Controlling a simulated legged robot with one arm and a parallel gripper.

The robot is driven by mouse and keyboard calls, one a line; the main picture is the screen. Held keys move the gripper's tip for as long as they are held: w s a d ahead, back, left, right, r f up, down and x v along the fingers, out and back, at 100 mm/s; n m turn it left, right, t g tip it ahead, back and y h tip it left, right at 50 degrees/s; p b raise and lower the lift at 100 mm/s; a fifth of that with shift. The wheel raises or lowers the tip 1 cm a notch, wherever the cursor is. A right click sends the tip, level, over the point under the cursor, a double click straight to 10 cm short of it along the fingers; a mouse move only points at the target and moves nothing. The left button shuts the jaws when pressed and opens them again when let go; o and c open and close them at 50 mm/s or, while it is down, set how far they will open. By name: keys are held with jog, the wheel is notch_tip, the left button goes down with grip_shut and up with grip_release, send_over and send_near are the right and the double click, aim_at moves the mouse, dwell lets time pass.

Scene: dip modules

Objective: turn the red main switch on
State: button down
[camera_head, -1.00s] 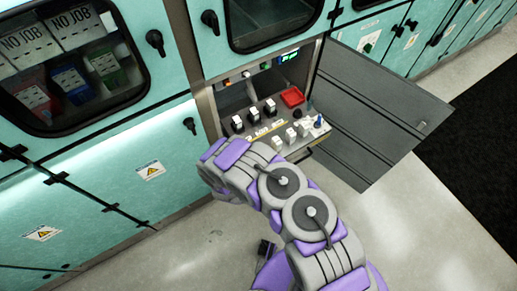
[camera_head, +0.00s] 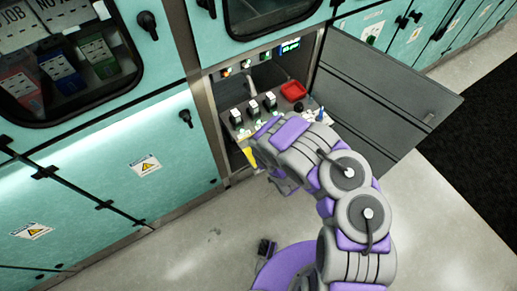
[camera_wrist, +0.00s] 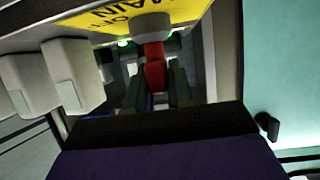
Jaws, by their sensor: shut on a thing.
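The red main switch (camera_wrist: 154,68) shows in the wrist view between the fingers of my gripper (camera_wrist: 157,88). The dark fingers sit on both sides of it and are shut on it. A yellow label (camera_wrist: 135,15) with dark upside-down lettering lies just above it, and a green glow shows beside the switch. In the head view my arm covers the switch and my gripper; only part of the yellow label (camera_head: 249,157) shows. I cannot tell the switch's position.
A grey door (camera_head: 385,90) stands open on the right. Large pale blocks (camera_wrist: 70,75) are close on the left of my gripper in the wrist view. Teal cabinets (camera_head: 120,125) flank the opening.

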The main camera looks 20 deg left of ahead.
jog(key=shift+w+n+g+y+b, duration=0.1)
jog(key=shift+n+g+y+b, duration=0.2)
jog(key=shift+n+y+b, duration=0.1)
jog(key=c, duration=1.1)
grip_release()
jog(key=shift+p+v, duration=3.95)
jog(key=shift+v, duration=4.7)
jog(key=shift+w, duration=0.1)
